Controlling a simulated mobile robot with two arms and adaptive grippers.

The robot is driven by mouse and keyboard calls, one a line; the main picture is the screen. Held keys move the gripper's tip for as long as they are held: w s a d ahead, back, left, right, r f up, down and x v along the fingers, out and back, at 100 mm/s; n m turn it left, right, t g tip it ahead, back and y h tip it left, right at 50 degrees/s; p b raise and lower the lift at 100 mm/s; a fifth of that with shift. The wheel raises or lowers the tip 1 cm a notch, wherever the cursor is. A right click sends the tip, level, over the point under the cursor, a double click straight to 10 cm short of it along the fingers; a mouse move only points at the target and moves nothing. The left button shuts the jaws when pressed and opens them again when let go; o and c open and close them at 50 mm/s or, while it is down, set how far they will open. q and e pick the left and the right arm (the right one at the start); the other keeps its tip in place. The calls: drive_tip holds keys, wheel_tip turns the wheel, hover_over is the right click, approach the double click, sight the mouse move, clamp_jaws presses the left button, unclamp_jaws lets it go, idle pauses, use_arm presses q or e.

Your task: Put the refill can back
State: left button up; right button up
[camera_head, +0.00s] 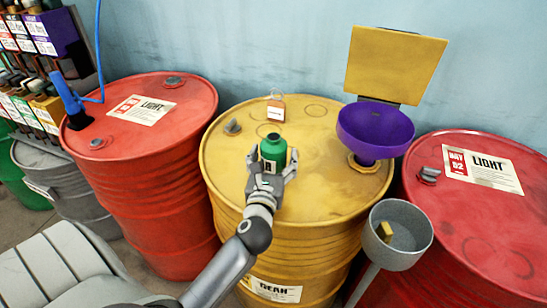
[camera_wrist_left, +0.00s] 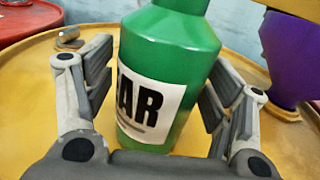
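The refill can is a green bottle with a white label reading "AR" in part; it is upright over the yellow drum's lid in the head view (camera_head: 273,149) and fills the middle of the left wrist view (camera_wrist_left: 170,50). My left gripper (camera_head: 271,168) has its fingers on either side of the can. In the left wrist view the fingers (camera_wrist_left: 158,85) are spread, with a gap between the left finger and the can. The can appears to stand on the yellow drum (camera_head: 330,195). My right gripper is not in view.
A purple funnel (camera_head: 375,130) sits at the drum's right side, with a raised yellow panel (camera_head: 395,62) behind. A small tag-like item (camera_head: 276,108) stands behind the can. A grey bowl (camera_head: 408,215) is front right. Red drums (camera_head: 150,160) flank the yellow one; bottle shelves (camera_head: 55,35) are far left.

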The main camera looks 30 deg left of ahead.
use_arm(q)
drive_tip(key=shift+r, duration=0.1)
drive_tip(key=b+v, duration=0.2)
drive_tip(key=v, duration=0.8)
drive_tip(key=shift+s+d+b, duration=0.15)
drive_tip(key=shift+s+b, duration=0.15)
drive_tip(key=shift+s+d, duration=0.25)
drive_tip(key=shift+s, duration=0.4)
